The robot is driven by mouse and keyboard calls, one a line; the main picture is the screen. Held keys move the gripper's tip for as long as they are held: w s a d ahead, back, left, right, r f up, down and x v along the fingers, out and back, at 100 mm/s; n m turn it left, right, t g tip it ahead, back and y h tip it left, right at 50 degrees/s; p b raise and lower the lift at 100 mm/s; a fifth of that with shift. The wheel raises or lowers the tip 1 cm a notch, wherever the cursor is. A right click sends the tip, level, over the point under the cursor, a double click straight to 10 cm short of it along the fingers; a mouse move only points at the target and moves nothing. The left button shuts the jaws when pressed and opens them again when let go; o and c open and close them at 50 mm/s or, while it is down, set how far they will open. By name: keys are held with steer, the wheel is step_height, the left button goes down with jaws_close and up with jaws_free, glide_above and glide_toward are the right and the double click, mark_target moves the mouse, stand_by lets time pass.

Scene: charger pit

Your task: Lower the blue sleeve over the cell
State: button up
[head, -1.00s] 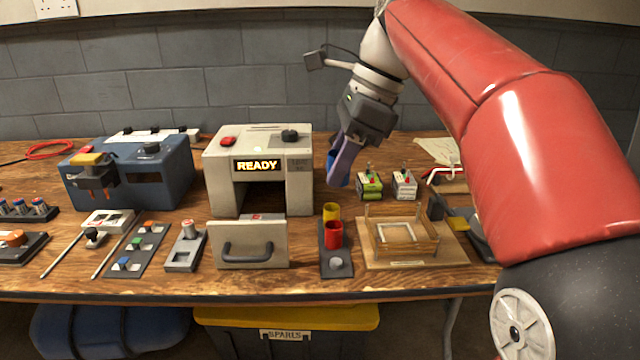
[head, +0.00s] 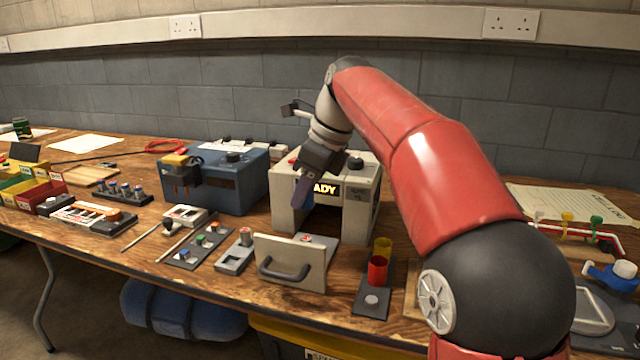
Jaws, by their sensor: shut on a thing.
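My gripper (head: 304,187) is shut on the blue sleeve (head: 301,199) and holds it in the air, in front of the READY machine. The sleeve looks dark and is partly covered by the fingers. A small upright cell (head: 246,237) with a reddish top stands at the back of a grey holder (head: 222,264) on the bench. The sleeve is above the cell and to its right in the picture, apart from it. The dark sleeve rack (head: 371,312) holds a red sleeve (head: 377,270) and a yellow sleeve (head: 383,247); its front place shows a bare grey peg.
The grey READY machine (head: 362,200) stands behind the gripper. A panel with a handle (head: 290,262) stands right of the holder. A strip with coloured pieces (head: 195,247) lies left of it, and a blue machine (head: 232,185) is behind.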

mark_target(306, 237)
steer(key=shift+f, duration=0.65)
steer(key=shift+f+b, duration=1.4)
steer(key=shift+f, duration=1.15)
steer(key=shift+f+b, duration=1)
steer(key=shift+f, duration=1.05)
steer(key=o, duration=1)
steer(key=shift+r, duration=0.1)
steer(key=shift+r+p, duration=2.25)
steer(key=shift+p, duration=0.15)
steer(key=shift+r, duration=1.2)
